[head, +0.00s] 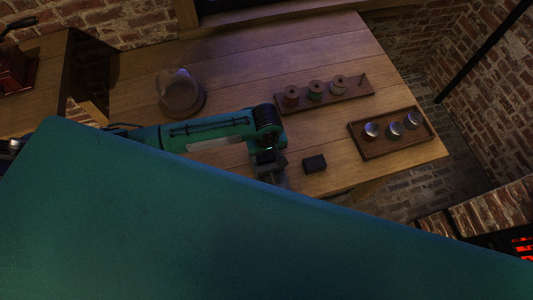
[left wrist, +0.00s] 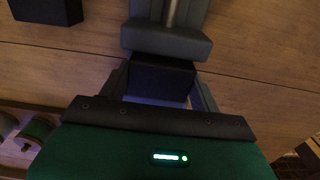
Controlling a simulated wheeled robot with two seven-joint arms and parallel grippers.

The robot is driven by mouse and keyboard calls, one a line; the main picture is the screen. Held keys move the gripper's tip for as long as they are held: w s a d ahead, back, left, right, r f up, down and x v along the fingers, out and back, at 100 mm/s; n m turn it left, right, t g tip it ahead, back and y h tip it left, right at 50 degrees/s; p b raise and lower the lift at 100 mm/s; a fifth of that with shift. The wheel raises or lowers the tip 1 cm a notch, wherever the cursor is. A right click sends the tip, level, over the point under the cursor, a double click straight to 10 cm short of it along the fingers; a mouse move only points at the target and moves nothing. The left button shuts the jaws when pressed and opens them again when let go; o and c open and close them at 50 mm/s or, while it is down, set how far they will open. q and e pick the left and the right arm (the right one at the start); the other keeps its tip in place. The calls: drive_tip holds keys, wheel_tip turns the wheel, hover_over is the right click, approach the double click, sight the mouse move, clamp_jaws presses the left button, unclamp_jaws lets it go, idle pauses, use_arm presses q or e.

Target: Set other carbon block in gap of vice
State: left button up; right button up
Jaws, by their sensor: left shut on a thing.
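My left gripper (head: 268,165) points down at the table near its front edge. In the left wrist view its two fingers (left wrist: 162,82) are shut on a dark carbon block (left wrist: 160,80). A grey vice (left wrist: 165,42) with a metal screw rod shows right beside the held block. I cannot tell whether the block sits inside the gap, as the jaw hides part of it. Another black carbon block (head: 315,163) lies on the table right of the gripper, and it also shows in the left wrist view (left wrist: 47,10). My right gripper is not in view.
A wooden rack (head: 345,94) with several spools and a peg stands behind. A wooden tray (head: 413,143) with round shiny jars is at the right. A glass dome (head: 175,85) on a dark base is at the back left. My own teal body part hides the front.

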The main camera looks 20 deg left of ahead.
use_arm(q)
drive_tip(key=shift+f, duration=0.75)
drive_tip(key=shift+f, duration=0.1)
drive_tip(key=o, duration=1.1)
wheel_tip(320, 180, up, 12)
drive_tip(key=shift+r+b, duration=0.15)
drive_tip(key=shift+b, duration=0.45)
drive_tip(key=shift+s, duration=0.1)
